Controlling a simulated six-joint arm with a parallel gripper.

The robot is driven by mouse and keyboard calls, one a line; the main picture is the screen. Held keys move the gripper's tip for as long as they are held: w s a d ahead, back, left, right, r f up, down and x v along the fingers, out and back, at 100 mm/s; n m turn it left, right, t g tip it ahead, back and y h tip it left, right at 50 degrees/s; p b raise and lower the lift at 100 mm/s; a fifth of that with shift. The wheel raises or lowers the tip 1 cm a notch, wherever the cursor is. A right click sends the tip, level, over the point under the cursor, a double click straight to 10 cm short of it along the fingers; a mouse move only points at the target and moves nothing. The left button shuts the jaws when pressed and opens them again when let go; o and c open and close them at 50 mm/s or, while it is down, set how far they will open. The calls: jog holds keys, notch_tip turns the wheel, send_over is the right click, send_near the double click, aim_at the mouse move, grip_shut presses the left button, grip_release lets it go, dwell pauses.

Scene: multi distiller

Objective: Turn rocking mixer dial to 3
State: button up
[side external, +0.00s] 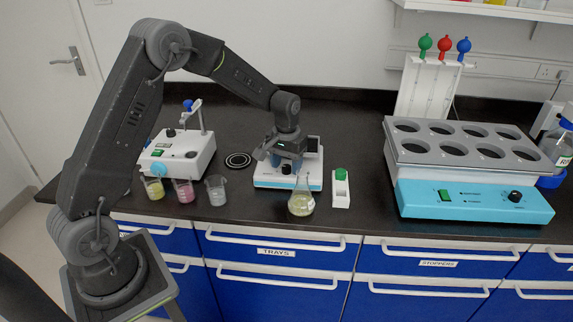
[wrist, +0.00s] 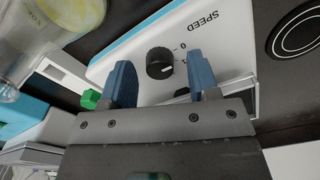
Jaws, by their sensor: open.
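The rocking mixer (side external: 262,182) is a white box with a blue lower edge, in the middle of the bench in the side view. Its black round dial (wrist: 160,62) shows in the wrist view, below upside-down SPEED lettering and small scale marks, including a 0. A pale pointer mark on the dial faces lower right in that view; its setting is hard to read. My gripper (wrist: 161,72) is open, with one blue finger on each side of the dial and gaps between. In the side view my gripper (side external: 270,157) is low over the mixer.
A conical flask (side external: 301,203) stands close in front of the mixer, beside a white holder with a green top (side external: 340,187). Several beakers (side external: 184,191) and another white device (side external: 190,152) are to the left. A large blue multi-position unit (side external: 470,203) is at the right.

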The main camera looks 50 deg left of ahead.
jog(key=shift+f, duration=0.25)
jog(key=c, duration=0.9)
jog(key=shift+c, duration=0.2)
